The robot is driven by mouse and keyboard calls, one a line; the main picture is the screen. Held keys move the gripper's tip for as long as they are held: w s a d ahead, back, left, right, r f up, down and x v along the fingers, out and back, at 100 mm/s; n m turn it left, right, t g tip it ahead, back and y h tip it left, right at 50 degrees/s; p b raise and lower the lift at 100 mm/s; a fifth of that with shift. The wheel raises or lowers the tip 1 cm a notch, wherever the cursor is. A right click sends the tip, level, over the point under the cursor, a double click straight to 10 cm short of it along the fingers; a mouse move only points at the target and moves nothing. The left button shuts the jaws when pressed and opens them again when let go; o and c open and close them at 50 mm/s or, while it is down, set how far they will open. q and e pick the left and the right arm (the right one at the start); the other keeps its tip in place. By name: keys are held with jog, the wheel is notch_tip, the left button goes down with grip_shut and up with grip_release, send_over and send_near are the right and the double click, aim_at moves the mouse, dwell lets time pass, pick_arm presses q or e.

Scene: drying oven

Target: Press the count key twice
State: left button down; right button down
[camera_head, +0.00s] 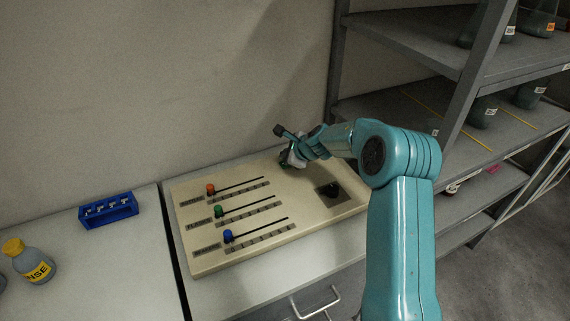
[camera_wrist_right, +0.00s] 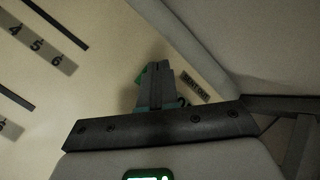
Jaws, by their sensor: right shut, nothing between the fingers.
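A cream control panel (camera_head: 290,215) lies tilted on the bench. My right gripper (camera_head: 287,161) is over its back right part, pointing down, with its fingers shut and empty. In the right wrist view the shut grey fingers (camera_wrist_right: 160,80) reach the panel face. My left gripper is not in view.
Three sliders with red (camera_head: 210,189), green (camera_head: 219,211) and blue (camera_head: 228,236) knobs sit on the panel's left. A blue rack (camera_head: 109,209) and a yellow-capped bottle (camera_head: 33,262) stand left. Shelving (camera_head: 400,110) rises behind right.

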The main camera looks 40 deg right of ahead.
jog(key=shift+f, duration=0.35)
jog(key=shift+f+b, duration=0.5)
jog(key=shift+b, duration=0.1)
dwell(0.4)
dwell(0.3)
jog(key=shift+r+p, duration=0.9)
jog(key=shift+r, duration=0.05)
notch_tip(320, 180, up, 5)
jog(key=p, duration=0.5)
dwell(2.1)
